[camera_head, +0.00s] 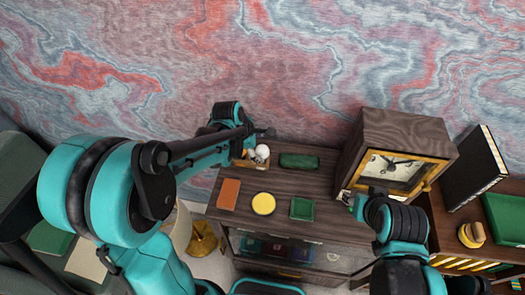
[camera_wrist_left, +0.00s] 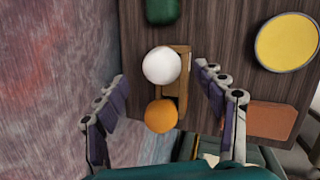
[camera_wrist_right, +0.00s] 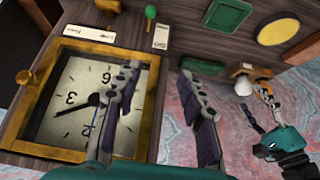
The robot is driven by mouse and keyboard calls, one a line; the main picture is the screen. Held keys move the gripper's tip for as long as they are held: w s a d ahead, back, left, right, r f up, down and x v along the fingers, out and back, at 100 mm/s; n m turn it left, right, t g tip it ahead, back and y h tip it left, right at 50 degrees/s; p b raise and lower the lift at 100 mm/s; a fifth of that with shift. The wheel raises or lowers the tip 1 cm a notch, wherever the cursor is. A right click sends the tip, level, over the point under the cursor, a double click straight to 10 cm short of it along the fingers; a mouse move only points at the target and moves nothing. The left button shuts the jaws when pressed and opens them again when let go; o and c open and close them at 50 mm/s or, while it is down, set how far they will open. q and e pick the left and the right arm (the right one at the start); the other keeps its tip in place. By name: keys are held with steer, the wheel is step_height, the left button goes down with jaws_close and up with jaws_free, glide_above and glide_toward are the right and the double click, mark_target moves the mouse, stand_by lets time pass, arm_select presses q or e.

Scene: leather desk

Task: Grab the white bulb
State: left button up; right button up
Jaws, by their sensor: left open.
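The white bulb (camera_head: 262,151) sits at the left back of the dark wooden desktop (camera_head: 281,189), by a small wooden holder (camera_wrist_left: 182,92). In the left wrist view the bulb (camera_wrist_left: 161,66) lies between and beyond the fingers of my left gripper (camera_wrist_left: 160,88), which is open, with no finger visibly touching it. An orange ball (camera_wrist_left: 161,116) is beside the bulb, nearer the gripper. The bulb (camera_wrist_right: 244,86) also shows in the right wrist view. My right gripper (camera_wrist_right: 160,78) is open and empty in front of the clock (camera_wrist_right: 77,105).
A dark green item (camera_head: 299,161), an orange-brown block (camera_head: 229,193), a yellow disc (camera_head: 263,204) and a green tray (camera_head: 303,208) lie on the desktop. The clock (camera_head: 396,168) stands to the right. The marbled wall (camera_head: 290,70) is close behind the bulb.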

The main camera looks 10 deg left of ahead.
mark_target(260, 150)
arm_select(q)
steer(key=x, duration=0.5)
steer(key=shift+s, duration=0.1)
steer(key=c, duration=1.2)
